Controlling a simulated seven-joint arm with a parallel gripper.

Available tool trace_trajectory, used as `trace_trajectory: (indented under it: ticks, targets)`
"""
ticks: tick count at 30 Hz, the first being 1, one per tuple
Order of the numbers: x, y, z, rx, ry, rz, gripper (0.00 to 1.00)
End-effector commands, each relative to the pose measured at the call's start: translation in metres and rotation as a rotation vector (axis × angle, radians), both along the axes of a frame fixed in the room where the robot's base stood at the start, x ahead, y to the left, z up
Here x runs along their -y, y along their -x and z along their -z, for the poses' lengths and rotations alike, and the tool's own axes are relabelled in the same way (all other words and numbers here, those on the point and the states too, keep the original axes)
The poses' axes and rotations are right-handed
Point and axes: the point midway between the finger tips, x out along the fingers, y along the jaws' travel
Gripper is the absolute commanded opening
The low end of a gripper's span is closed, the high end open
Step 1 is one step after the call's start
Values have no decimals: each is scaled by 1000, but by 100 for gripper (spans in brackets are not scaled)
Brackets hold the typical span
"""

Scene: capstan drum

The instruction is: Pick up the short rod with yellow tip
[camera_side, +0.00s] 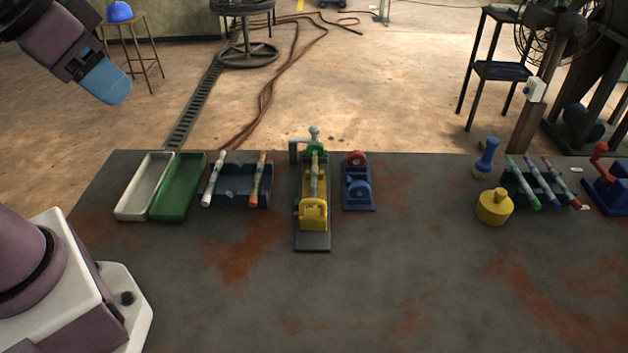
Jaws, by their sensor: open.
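A short pale rod (314,178) lies along the middle fixture, between a green part at its far end and a yellow block (313,214) at its near end. Some yellow shows near its far end, but I cannot tell whether that is a tip. A rod with a white end (212,182) and a rod with an orange end (257,180) lie across a dark rack (236,189) at the left. My gripper (107,82), with a blue end, is high at the upper left, apart from all the rods. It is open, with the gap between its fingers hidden.
A white tray (122,213) and a green tray (156,214) stand at the left. A blue fixture (358,188) stands right of the middle. Rods with green, blue and red ends lie on a right rack (518,184), near a yellow weight (494,208). The table's front (400,290) is clear.

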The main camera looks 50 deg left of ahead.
Motion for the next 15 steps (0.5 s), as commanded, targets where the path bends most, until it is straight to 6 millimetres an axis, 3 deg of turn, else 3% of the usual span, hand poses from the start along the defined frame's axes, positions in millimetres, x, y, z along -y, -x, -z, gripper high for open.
trace_trajectory:
  ticks: [4, 8, 15]
  targets:
    - [3, 0, 1, -7, 0, 16, 47]
    - [12, -7, 19, -100, 6, 60, 47]
    - [31, -56, 56, -311, 26, 90, 47]
